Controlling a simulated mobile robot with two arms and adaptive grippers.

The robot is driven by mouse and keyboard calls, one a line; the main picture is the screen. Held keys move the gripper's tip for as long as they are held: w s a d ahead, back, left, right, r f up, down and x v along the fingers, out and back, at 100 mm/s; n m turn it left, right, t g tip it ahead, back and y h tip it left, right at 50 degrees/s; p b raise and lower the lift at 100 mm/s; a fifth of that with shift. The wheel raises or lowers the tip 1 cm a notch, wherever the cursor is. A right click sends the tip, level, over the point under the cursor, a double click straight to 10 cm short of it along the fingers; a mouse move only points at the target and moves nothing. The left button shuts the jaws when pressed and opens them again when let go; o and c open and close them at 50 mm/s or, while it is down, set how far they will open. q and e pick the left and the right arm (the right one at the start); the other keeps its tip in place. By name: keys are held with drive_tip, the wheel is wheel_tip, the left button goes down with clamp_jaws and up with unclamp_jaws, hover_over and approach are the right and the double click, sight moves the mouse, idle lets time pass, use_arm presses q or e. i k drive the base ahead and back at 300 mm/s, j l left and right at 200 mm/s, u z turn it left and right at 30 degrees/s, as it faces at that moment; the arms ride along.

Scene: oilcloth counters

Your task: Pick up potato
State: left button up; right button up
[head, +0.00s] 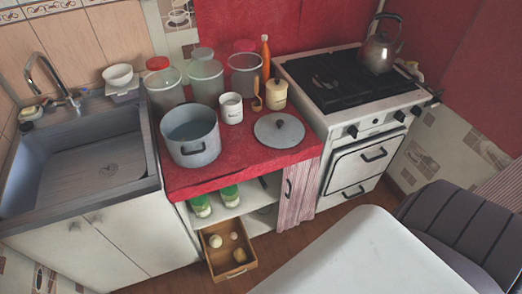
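A yellowish-brown lump that looks like the potato (239,256) lies in an open wooden drawer (232,272) low under the red counter, near the bottom of the head view. Two paler round things (215,241) lie in the same drawer, farther back; they are too small to name surely. Neither of my grippers is in view.
A white table (365,255) stands to the right of the drawer. A dark padded chair (460,230) is beyond it. The red counter (240,150) above holds a pot (190,140), a lid (279,131) and several jars. A stove (350,110) stands right, a sink (90,160) left. Some floor (300,238) is clear.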

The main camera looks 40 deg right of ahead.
sight(239, 253)
drive_tip(key=k+l, duration=0.55)
drive_tip(key=l, duration=0.3)
drive_tip(key=k+l, duration=0.3)
drive_tip(key=i+l+u, duration=0.05)
drive_tip(key=l, duration=0.05)
